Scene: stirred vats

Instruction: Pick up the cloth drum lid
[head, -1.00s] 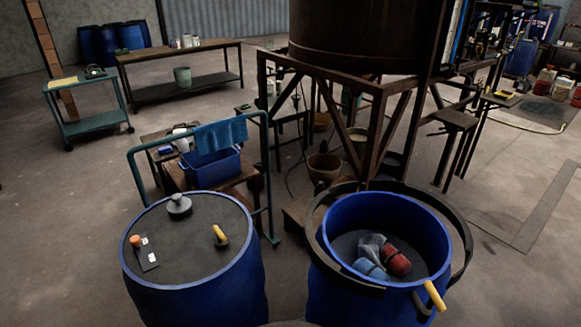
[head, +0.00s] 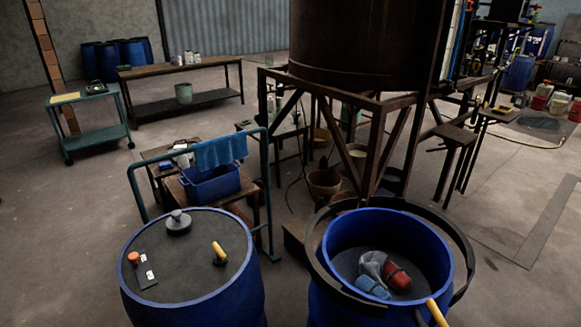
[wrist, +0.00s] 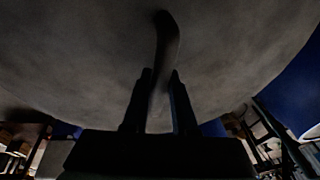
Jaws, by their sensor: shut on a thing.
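In the wrist view my gripper (wrist: 159,88) is shut on a dark curved handle (wrist: 165,38). Behind it a broad grey round face, the drum lid (wrist: 80,55), fills most of the view. Its curved edge shows at the right. Whether the lid touches anything is hidden. In the head view an open blue drum (head: 330,240) at the right holds red, blue and pale cloth bundles (head: 378,274). A dark ring (head: 463,260) with a yellow handle (head: 437,312) sits around it. My gripper does not show in the head view.
A closed blue drum (head: 190,306) stands at the left, with a knob, an orange-capped item and a yellow-handled tool on top. Behind are a teal rail (head: 272,190), a blue bin (head: 210,183) and a steel vat frame (head: 372,150).

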